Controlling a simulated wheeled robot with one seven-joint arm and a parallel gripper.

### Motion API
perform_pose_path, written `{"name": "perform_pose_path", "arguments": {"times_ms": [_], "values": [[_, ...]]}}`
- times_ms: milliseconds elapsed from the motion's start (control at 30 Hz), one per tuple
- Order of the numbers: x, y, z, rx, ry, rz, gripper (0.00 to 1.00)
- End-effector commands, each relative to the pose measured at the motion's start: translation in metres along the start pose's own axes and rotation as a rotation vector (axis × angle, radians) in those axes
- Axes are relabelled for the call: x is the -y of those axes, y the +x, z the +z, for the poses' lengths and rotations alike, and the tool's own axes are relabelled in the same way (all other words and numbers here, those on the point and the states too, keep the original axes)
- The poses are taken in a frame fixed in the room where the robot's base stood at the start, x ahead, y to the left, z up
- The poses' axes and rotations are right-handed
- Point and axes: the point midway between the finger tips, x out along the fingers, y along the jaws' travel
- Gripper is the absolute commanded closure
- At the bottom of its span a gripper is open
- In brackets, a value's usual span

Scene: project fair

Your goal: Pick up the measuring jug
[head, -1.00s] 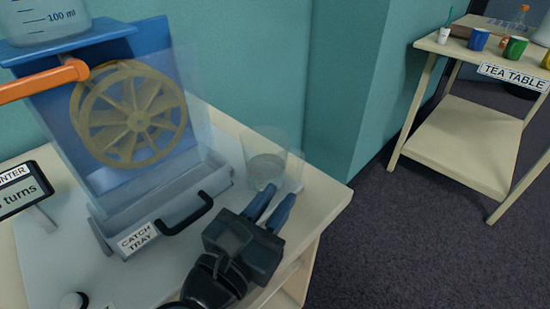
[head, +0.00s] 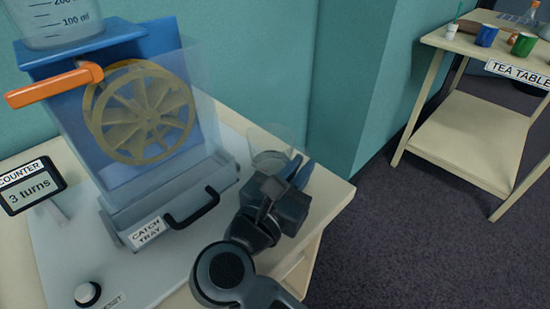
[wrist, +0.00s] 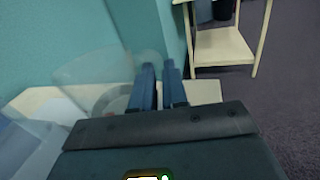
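A clear vessel (head: 268,150), which looks like the measuring jug, stands on the right end of the stand's table, just right of the water-wheel box. It is see-through, and no markings are readable on it. In the wrist view the clear jug (wrist: 105,98) shows to the left of and partly behind my fingers. My gripper (head: 300,168) is at the jug's right side, with its blue fingers apart. In the wrist view my gripper (wrist: 158,70) shows a narrow gap between the fingers and nothing clearly held. I cannot tell whether a finger touches the jug.
A wheel box (head: 140,110) with an orange lever (head: 50,85) and a marked clear tank (head: 55,22) stands left. The catch tray's black handle (head: 195,210) juts out near my arm. The teal wall (head: 280,60) is close behind. A tea table (head: 460,160) stands far right.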

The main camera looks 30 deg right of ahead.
Motion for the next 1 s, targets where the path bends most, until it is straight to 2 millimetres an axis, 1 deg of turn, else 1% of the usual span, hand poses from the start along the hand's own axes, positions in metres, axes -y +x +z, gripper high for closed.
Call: {"name": "perform_pose_path", "arguments": {"times_ms": [33, 100, 767, 1000], "values": [[0.0, -0.0001, 0.0, 0.0, 0.0, 0.0, 0.96], [0.0, -0.0001, 0.0001, 0.0, 0.0, 0.0, 1.0], [-0.0002, -0.0002, 0.0014, 0.001, 0.002, 0.0, 1.0], [-0.0006, -0.0001, 0.0069, 0.001, 0.004, 0.0, 1.0]]}}
